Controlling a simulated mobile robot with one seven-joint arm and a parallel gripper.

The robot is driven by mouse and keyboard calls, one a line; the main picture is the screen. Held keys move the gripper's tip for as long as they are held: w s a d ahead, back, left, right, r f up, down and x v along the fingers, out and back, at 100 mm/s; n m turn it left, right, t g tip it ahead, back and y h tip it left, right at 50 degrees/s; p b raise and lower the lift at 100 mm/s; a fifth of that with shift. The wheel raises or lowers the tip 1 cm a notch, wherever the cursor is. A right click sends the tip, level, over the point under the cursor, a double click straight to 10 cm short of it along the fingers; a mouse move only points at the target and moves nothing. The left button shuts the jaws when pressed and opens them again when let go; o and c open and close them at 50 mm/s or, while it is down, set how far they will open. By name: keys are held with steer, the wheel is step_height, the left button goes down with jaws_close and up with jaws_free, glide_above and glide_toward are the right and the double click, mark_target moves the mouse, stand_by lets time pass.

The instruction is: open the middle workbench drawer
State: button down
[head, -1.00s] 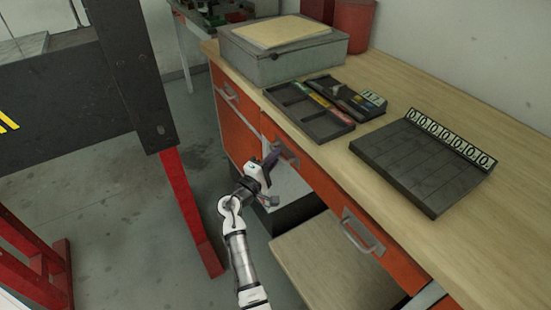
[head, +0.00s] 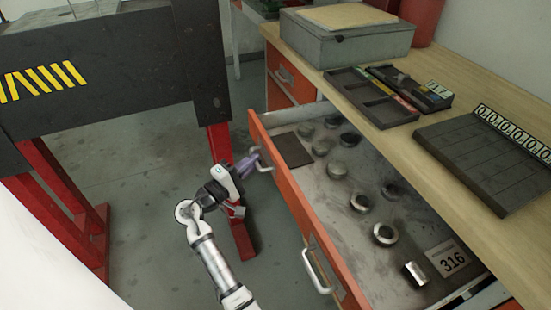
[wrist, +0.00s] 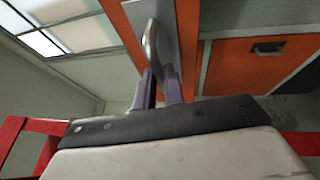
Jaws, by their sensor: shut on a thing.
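The middle workbench drawer (head: 289,200) has an orange front and stands pulled well out from the bench. Its inside shows several metal rings, a dark square piece and a card marked 316. The front carries two metal handles, a near one (head: 316,272) and a far one (head: 264,160). My gripper (head: 250,160) is shut on the far handle, outside the drawer front. In the wrist view the purple fingers (wrist: 160,88) close around the lower end of the handle (wrist: 151,45). The exact contact between fingertips and handle is partly hidden.
The wooden workbench top (head: 440,165) holds a grey box (head: 345,40), a dark tray (head: 372,98) and a slotted black tray (head: 480,165). A black stand with red legs (head: 220,150) is close beyond my gripper on the left. Bare floor (head: 170,245) lies between.

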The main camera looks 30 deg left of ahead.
steer(key=s+a, duration=0.3)
steer(key=s, duration=0.2)
steer(key=shift+a+b, duration=0.3)
steer(key=shift+a, duration=0.1)
steer(key=c, duration=1.5)
jaws_free()
steer(key=b+v, duration=0.3)
steer(key=v, duration=1)
steer(key=shift+s+a, duration=0.15)
steer(key=shift+s, duration=0.25)
